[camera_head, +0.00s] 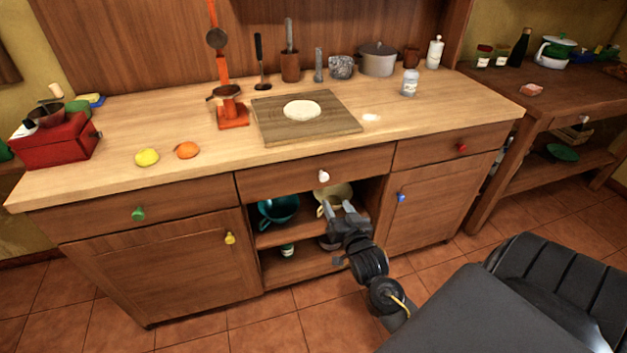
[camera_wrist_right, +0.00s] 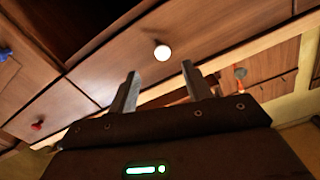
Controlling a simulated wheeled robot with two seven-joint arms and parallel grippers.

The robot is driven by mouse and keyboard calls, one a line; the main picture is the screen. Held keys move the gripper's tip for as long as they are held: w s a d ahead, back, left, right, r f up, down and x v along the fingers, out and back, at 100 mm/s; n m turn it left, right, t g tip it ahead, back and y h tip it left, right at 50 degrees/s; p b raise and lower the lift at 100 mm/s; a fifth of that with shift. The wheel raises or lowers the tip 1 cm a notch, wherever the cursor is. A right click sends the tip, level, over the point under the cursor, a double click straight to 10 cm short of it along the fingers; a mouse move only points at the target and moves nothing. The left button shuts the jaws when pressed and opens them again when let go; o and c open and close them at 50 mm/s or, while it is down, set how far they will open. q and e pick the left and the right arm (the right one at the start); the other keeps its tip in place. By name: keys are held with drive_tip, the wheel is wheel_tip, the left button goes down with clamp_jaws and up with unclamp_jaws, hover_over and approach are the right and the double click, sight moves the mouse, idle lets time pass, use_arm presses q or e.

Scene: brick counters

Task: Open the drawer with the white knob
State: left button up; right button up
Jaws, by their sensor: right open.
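The white knob (camera_head: 323,176) sits on the front of the middle drawer (camera_head: 290,182), just under the worktop. The drawer is shut, its front level with its neighbours. My right gripper (camera_head: 341,206) is below the knob and a little to its right, in front of the open shelf space. It is open and empty, apart from the knob. In the right wrist view the knob (camera_wrist_right: 162,52) shows beyond the two fingertips (camera_wrist_right: 160,70), between them. My left gripper is in neither view.
A green knob (camera_head: 138,214) and a red knob (camera_head: 461,147) mark the side drawers. Yellow (camera_head: 230,238) and blue (camera_head: 401,197) knobs are on the doors below. Pots (camera_head: 279,208) stand on the open shelf behind my gripper. A board with dough (camera_head: 301,110) lies on the counter above.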

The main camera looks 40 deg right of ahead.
sight(325, 178)
drive_tip(key=x, duration=0.3)
drive_tip(key=r+x, duration=0.1)
drive_tip(key=x, duration=0.6)
drive_tip(key=shift+w+d+r, duration=0.15)
drive_tip(key=shift+w, duration=0.1)
clamp_jaws()
